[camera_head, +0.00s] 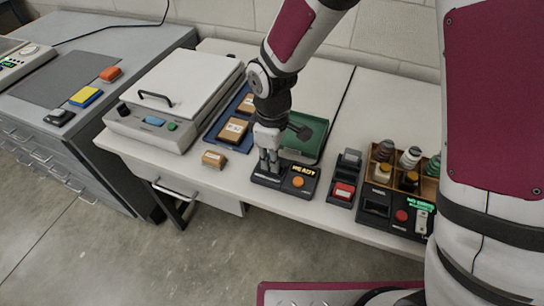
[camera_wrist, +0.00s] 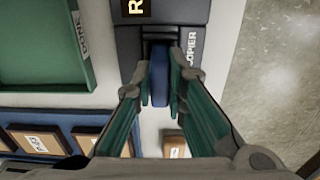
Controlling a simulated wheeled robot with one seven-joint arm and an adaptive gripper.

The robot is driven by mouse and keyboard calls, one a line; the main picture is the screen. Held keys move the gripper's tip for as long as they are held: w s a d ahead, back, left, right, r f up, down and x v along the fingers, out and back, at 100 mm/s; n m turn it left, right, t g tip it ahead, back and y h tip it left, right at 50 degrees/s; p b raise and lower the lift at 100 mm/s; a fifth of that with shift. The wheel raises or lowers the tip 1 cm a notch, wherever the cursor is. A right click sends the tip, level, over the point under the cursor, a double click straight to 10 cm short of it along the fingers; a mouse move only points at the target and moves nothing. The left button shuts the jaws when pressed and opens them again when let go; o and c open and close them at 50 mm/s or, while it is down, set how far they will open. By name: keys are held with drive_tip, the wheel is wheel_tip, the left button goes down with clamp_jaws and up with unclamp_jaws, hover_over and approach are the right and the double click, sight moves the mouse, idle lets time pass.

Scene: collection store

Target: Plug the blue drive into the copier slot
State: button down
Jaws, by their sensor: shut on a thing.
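The blue drive (camera_wrist: 159,72) is held upright between the two fingers of my gripper (camera_wrist: 159,88) in the wrist view. The copier (camera_head: 298,181) is a dark box with a lit READY display and an orange button, near the front edge of the white table. Its label and dark slot area (camera_wrist: 160,34) show at the drive's far end. My gripper (camera_head: 268,167) is over the copier's left part in the head view, where its fingers hide the drive. I cannot tell whether the drive's tip is inside the slot.
A green tray (camera_head: 318,156) labelled DONE is behind the copier. A blue tray (camera_head: 209,141) with boxes and a loose brown box (camera_head: 214,159) are to the left. A device with a red part (camera_head: 343,191) and a crate of bottles (camera_head: 429,190) stand to the right.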

drive_tip(key=shift+f, duration=0.3)
drive_tip(key=c, duration=1.9)
unclamp_jaws()
drive_tip(key=shift+r, duration=0.1)
drive_tip(key=shift+r+p, duration=3.65)
drive_tip(key=shift+r, duration=1.8)
